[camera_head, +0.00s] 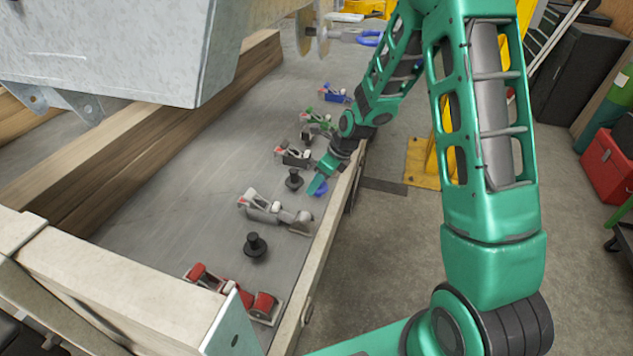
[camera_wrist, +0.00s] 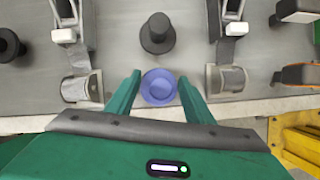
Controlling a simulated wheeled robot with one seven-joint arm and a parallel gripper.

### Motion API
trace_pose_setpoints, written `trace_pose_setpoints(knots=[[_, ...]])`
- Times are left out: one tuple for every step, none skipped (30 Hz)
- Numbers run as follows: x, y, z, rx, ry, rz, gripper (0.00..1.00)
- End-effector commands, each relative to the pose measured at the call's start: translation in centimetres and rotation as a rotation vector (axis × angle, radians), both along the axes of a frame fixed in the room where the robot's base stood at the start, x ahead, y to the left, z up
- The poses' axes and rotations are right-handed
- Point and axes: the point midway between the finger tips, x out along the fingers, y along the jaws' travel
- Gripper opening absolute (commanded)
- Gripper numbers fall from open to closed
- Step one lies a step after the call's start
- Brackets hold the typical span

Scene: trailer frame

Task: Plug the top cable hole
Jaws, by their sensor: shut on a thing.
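A blue round plug (camera_wrist: 159,87) sits between the two fingers of my gripper (camera_wrist: 158,92) in the wrist view, touched on both sides. In the head view my gripper (camera_head: 319,184) is low at the right edge of the grey table, with a bit of the blue plug (camera_head: 321,189) showing beside its fingers. The plug is over or at the table edge; I cannot tell whether it is lifted. The galvanised metal trailer frame (camera_head: 110,45) is at the upper left of the head view. I cannot make out a cable hole on it.
The grey table (camera_head: 160,180) carries black plugs (camera_head: 255,246) (camera_head: 294,180) and several toggle clamps, including a red one (camera_head: 240,290) and a grey one (camera_head: 275,212). Wooden beams (camera_head: 130,150) run along its left side.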

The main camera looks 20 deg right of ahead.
Motion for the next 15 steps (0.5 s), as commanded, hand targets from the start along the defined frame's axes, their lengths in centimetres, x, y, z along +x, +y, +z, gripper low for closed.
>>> trace_pose_setpoints(knots=[[-0.02, 0.00, -0.17, 0.000, 0.001, 0.000, 0.17], [-0.01, 0.00, -0.25, 0.000, 0.002, -0.001, 0.17], [-0.01, 0.00, -0.35, 0.001, 0.001, -0.001, 0.17], [-0.01, 0.00, -0.31, 0.000, 0.000, 0.000, 0.55], [-0.01, 0.01, -0.30, 0.000, 0.000, 0.000, 0.62], [-0.01, 0.01, -0.29, 0.000, 0.000, 0.000, 0.66], [0.00, 0.01, -0.28, 0.000, 0.000, 0.000, 0.66], [0.00, 0.01, -0.28, 0.000, 0.000, 0.000, 0.66], [0.00, 0.01, -0.28, 0.000, 0.000, 0.000, 0.66], [0.00, 0.01, -0.28, 0.000, 0.000, 0.000, 0.66], [-0.01, 0.01, -0.27, 0.000, 0.000, 0.000, 0.66], [-0.01, 0.01, -0.27, 0.000, 0.000, 0.000, 0.66], [-0.01, 0.01, -0.27, 0.000, 0.000, 0.000, 0.66], [-0.01, 0.01, -0.27, 0.000, 0.000, 0.000, 0.66], [-0.01, 0.01, -0.27, 0.000, 0.000, 0.000, 0.66]])
